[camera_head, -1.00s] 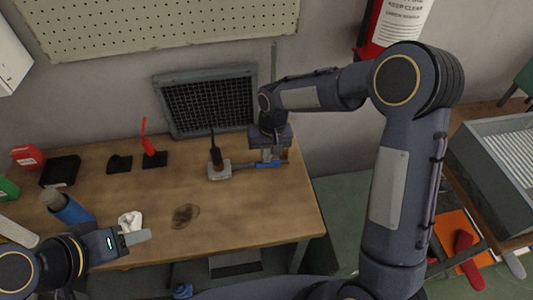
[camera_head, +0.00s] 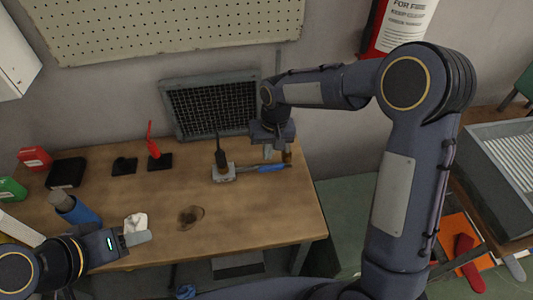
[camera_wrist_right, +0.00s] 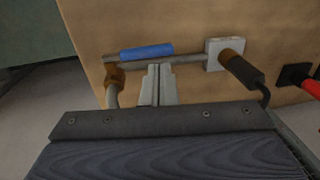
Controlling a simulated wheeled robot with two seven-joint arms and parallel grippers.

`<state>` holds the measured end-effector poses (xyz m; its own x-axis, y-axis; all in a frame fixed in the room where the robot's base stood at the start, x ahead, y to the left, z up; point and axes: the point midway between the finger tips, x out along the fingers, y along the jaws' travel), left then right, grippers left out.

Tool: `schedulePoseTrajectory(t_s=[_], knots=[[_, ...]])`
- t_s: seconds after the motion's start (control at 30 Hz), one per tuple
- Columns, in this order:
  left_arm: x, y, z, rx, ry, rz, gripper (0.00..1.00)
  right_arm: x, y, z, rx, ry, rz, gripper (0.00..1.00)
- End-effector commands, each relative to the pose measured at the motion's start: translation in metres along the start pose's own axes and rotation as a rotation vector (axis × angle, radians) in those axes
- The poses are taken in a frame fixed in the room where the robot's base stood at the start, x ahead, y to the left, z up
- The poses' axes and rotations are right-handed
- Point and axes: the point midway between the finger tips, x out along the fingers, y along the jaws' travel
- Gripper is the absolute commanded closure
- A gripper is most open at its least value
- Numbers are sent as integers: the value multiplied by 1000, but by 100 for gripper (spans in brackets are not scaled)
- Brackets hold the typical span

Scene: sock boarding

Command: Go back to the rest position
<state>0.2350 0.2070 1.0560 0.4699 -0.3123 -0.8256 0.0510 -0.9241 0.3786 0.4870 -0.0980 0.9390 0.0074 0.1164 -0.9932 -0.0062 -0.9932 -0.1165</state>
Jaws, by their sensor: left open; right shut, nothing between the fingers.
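My left gripper (camera_head: 136,238) is at the front left of the wooden table, beside a crumpled white cloth-like item (camera_head: 135,222). Its jaws are open, and nothing shows held in them. My right gripper (camera_head: 269,153) is at the table's back right, just above a metal bar with a blue sleeve (camera_head: 272,168). In the right wrist view its fingers (camera_wrist_right: 158,86) are closed together and empty, beside the bar's blue sleeve (camera_wrist_right: 146,51). Whether the fingertips touch the bar is unclear.
The bar joins a grey block (camera_head: 224,174) with a black-gripped handle. A blue cylinder (camera_head: 82,212) lies near my left arm. A red-handled tool (camera_head: 151,140) stands at the back. The wooden table (camera_head: 245,220) is mostly clear at front right. A wall grille (camera_head: 212,105) is behind.

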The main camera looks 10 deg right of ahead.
Motion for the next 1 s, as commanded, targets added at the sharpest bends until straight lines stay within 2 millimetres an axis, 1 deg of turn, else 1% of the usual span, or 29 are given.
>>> schedulePoseTrajectory(t_s=[0.03, 0.1, 0.2, 0.3, 0.4, 0.5, 0.73, 0.8, 0.87, 0.97, 1.0], knots=[[5, -2, 3, 0, -1, 0, 51, -12, -3, -2, -2, 10, -4, 100], [6, -3, 4, 0, -2, 0, 51, -30, -6, -3, -1, 12, -4, 100], [8, -3, 5, 0, -2, 0, 51, -52, -9, -3, -2, 11, -3, 100], [8, -4, 5, 0, -2, 0, 51, -70, -11, -3, -1, 11, -3, 100], [8, -4, 5, 0, -2, 0, 51, -83, -13, -3, -1, 9, -3, 100], [8, -4, 5, 0, -2, 0, 51, -90, -14, -2, -1, 8, -3, 100], [8, -4, 5, 0, -2, 0, 51, -95, -13, -1, 1, 9, -4, 100], [8, -4, 5, 0, -2, 0, 51, -101, -7, 4, 5, 18, -14, 100], [8, -4, 5, 0, -2, 0, 51, -110, 4, 12, 12, 35, -31, 100], [8, -4, 5, 0, -2, 0, 51, -130, 29, 39, 25, 78, -75, 100], [8, -4, 5, 0, -2, 0, 51, -138, 40, 54, 31, 99, -95, 100]])
